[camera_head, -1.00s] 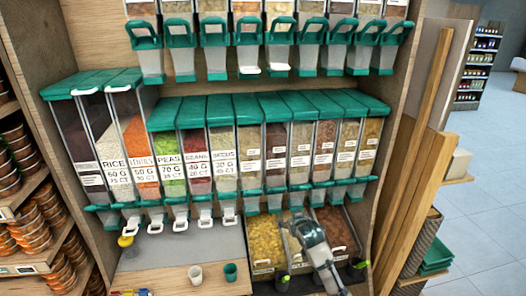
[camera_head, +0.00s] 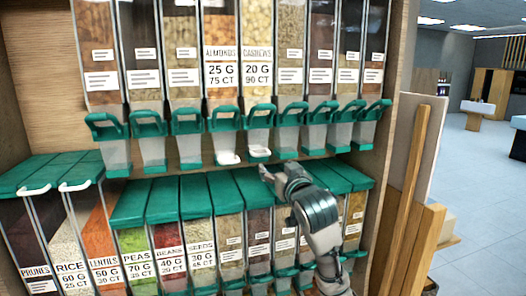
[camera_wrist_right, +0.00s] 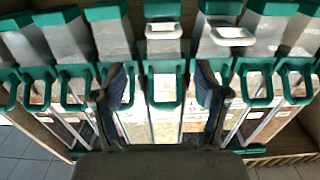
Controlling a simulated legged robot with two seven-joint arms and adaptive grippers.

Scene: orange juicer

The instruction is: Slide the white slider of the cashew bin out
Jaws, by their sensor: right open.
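The cashew bin (camera_head: 257,62) stands in the upper row, labelled CASHEWS, 20 G, 90 CT. Its white slider (camera_head: 259,153) sits at the bottom of its spout, below the green handle (camera_head: 259,118). In the right wrist view the picture is upside down, and my open, empty right gripper (camera_wrist_right: 160,98) has a finger on each side of a green handle. The white slider (camera_wrist_right: 163,30) shows beyond the fingertips, near the top. My left gripper is out of view.
The almond bin (camera_head: 221,62), left of the cashew bin, has a similar white slider (camera_head: 228,158). Green lids (camera_head: 190,197) of the lower bins lie under my right arm. Neighbouring green handles are close on both sides. A wooden post (camera_head: 412,185) stands to the right.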

